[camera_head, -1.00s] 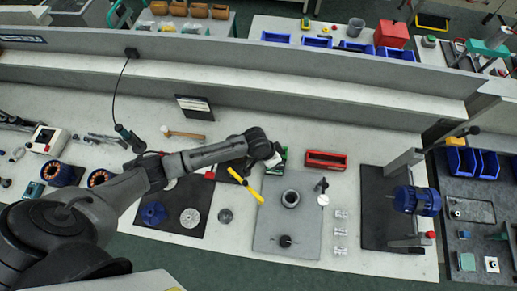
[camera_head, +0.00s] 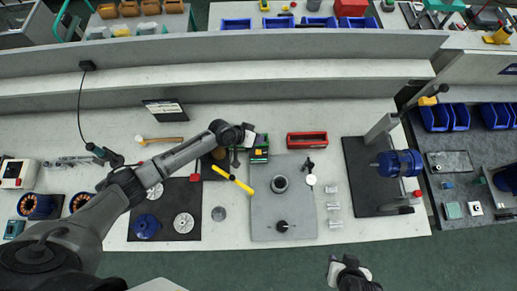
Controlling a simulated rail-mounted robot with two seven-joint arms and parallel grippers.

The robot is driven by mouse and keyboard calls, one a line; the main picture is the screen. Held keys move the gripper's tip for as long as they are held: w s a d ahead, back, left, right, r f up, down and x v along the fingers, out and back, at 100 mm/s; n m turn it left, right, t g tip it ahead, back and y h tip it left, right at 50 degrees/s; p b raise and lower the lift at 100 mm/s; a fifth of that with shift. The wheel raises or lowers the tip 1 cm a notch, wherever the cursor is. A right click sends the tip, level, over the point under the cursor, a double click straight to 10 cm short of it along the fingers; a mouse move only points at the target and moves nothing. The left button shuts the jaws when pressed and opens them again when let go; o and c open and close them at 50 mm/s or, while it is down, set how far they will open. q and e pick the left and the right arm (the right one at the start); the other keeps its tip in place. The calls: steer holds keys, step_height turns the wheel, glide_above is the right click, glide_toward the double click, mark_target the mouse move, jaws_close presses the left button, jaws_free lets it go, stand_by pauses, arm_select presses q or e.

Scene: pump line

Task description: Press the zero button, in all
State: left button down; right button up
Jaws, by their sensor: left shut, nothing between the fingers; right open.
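No zero button can be made out at this size. My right gripper (camera_head: 347,268) is open and empty at the bottom edge, in front of the bench and away from the device.
A grey plate (camera_head: 262,225) bears a dark ring (camera_head: 280,184) and a dial stand with a white disc (camera_head: 311,179). A red tray (camera_head: 307,140) lies right of the device. A yellow-handled tool (camera_head: 232,180) lies below it. A blue motor (camera_head: 400,163) stands at right.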

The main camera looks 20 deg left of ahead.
mark_target(258, 151)
arm_select(q)
steer(key=shift+f+b, duration=3.8)
steer(key=shift+f, duration=0.6)
steer(key=shift+f, duration=0.1)
steer(key=shift+f+b, duration=0.3)
steer(key=shift+b, duration=0.1)
steer(key=shift+f+b, duration=0.4)
steer(key=shift+f, duration=0.1)
steer(key=shift+r, duration=0.2)
steer(key=shift+r+p, duration=0.6)
steer(key=shift+p, duration=0.1)
steer(key=shift+r, duration=0.1)
